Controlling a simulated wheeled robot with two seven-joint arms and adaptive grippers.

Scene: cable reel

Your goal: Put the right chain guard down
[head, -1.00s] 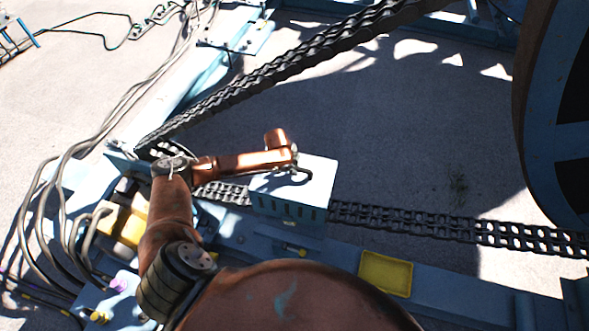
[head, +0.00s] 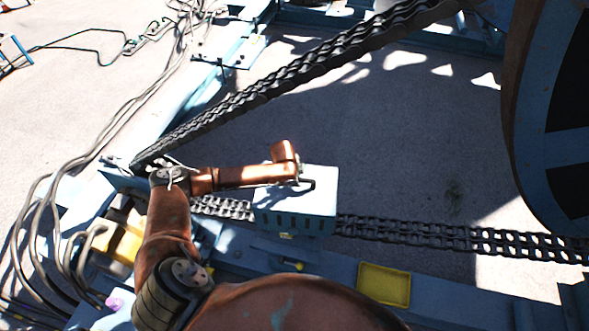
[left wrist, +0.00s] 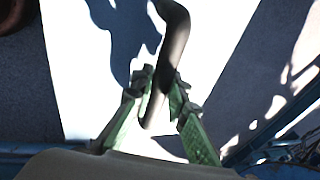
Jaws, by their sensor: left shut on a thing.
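The chain guard (head: 318,196) is a pale blue box with slots along its front face. It sits over the lower chain (head: 400,231) in the head view; whether it touches the frame below I cannot tell. A dark curved handle (head: 307,184) rises from its top. In the left wrist view the handle (left wrist: 172,50) stands between the green fingers of my left gripper (left wrist: 160,98), which is shut on it. The bright top of the guard (left wrist: 85,75) fills much of that view. My right gripper is not in view.
A second chain (head: 290,72) slopes up to the right. A large blue-rimmed reel (head: 530,110) stands at the right. A yellow tray (head: 384,284) lies on the blue frame in front. Cables (head: 60,180) and a yellow block (head: 118,243) are at the left.

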